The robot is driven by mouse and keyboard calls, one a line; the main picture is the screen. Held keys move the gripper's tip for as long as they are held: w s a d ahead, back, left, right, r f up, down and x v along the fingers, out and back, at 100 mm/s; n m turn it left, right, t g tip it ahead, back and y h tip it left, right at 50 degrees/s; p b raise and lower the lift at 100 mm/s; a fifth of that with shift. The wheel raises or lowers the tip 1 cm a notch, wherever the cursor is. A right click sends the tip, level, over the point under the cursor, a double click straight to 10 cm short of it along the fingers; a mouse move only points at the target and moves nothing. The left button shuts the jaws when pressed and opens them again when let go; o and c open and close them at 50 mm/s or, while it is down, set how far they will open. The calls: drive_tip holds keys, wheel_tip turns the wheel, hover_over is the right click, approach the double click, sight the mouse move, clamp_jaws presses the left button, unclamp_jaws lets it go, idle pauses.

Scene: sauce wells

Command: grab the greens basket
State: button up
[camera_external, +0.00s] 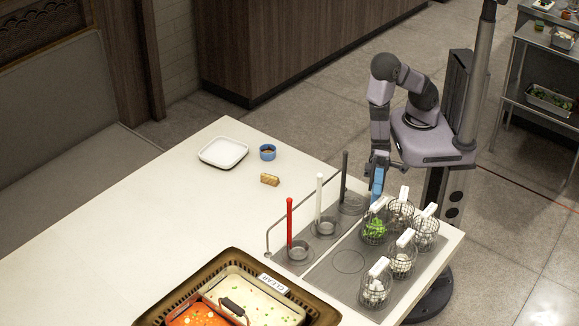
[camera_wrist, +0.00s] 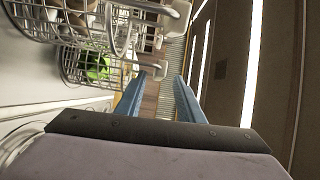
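The greens basket (camera_external: 374,238) is a round wire basket with bright green leaves and a white handle (camera_external: 378,204). It stands at the back left of the group of baskets on the grey panel. In the wrist view the greens basket (camera_wrist: 97,68) is at upper left, with its white handle (camera_wrist: 154,70) reaching toward the fingertips. My gripper (camera_external: 377,184) has blue fingers and is above and just behind the handle. In the wrist view my gripper (camera_wrist: 160,82) has its fingers apart with nothing held between them. Whether the fingers touch the handle cannot be told.
Several other wire baskets (camera_external: 403,262) with white handles stand close by. Red (camera_external: 290,218), white (camera_external: 319,195) and dark (camera_external: 344,170) upright handles rise from wells to the left. The left table is mostly clear.

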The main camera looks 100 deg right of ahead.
sight(380, 210)
drive_tip(key=shift+s+f+g, duration=0.1)
drive_tip(key=shift+s+g, duration=0.2)
drive_tip(key=shift+s, duration=0.2)
drive_tip(key=shift+p+x, duration=1.1)
drive_tip(key=shift+x, duration=2.6)
drive_tip(key=shift+c, duration=0.3)
clamp_jaws()
